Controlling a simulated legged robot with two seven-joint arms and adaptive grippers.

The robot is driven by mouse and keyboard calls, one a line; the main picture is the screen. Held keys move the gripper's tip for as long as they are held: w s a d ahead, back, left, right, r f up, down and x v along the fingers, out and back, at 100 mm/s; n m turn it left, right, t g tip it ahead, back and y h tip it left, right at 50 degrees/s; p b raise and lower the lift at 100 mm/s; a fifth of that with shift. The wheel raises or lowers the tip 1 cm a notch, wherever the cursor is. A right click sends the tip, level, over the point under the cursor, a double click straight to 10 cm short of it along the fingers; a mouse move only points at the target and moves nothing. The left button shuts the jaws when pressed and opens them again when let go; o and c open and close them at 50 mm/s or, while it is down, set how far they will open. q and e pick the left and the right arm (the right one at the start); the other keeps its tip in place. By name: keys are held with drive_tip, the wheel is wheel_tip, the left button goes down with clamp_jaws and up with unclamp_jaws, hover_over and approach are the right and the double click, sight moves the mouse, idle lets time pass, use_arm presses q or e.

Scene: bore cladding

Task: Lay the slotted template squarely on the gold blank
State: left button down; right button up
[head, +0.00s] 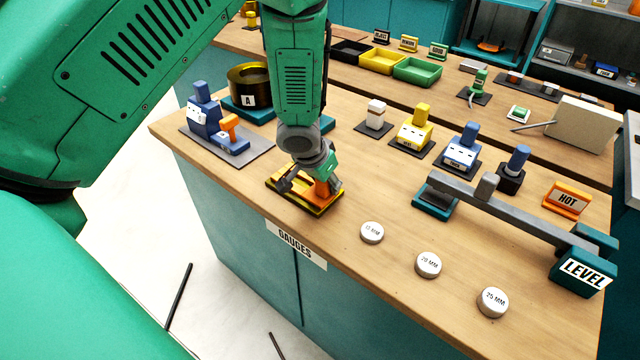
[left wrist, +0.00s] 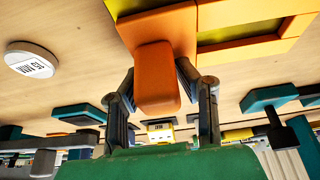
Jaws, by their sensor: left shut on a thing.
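My left gripper (head: 313,183) is shut on the upright orange handle of the slotted template. The left wrist view shows its two fingers either side of that orange block (left wrist: 157,78). The slotted template (left wrist: 235,20) is a flat orange-yellow frame, and dull gold shows through its openings. In the head view the yellow template (head: 285,187) is low over the bench near the front edge, with dark patches in it. The gold blank (left wrist: 228,36) seems to be the gold seen inside the frame; it is mostly hidden. I cannot tell whether the two touch or line up squarely. My right gripper is not in view.
Three white discs (head: 428,264) lie right along the front edge. A grey bar on the teal LEVEL stand (head: 583,273) crosses the right side. A blue device on a grey mat (head: 225,146) and a dark gold ring (head: 250,84) stand left. Yellow and blue blocks stand behind.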

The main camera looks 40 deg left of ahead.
use_arm(q)
drive_tip(key=shift+s+r, duration=0.1)
drive_tip(key=shift+r, duration=0.1)
drive_tip(key=r, duration=0.2)
drive_tip(key=r+p, duration=0.1)
drive_tip(key=r, duration=0.2)
drive_tip(key=r+p, duration=0.1)
drive_tip(key=r, duration=0.2)
drive_tip(key=shift+d+r, duration=0.15)
drive_tip(key=shift+d, duration=0.25)
drive_tip(key=shift+r+p, duration=0.35)
drive_tip(key=shift+r, duration=0.2)
drive_tip(key=shift+a, duration=0.25)
drive_tip(key=shift+a, duration=0.1)
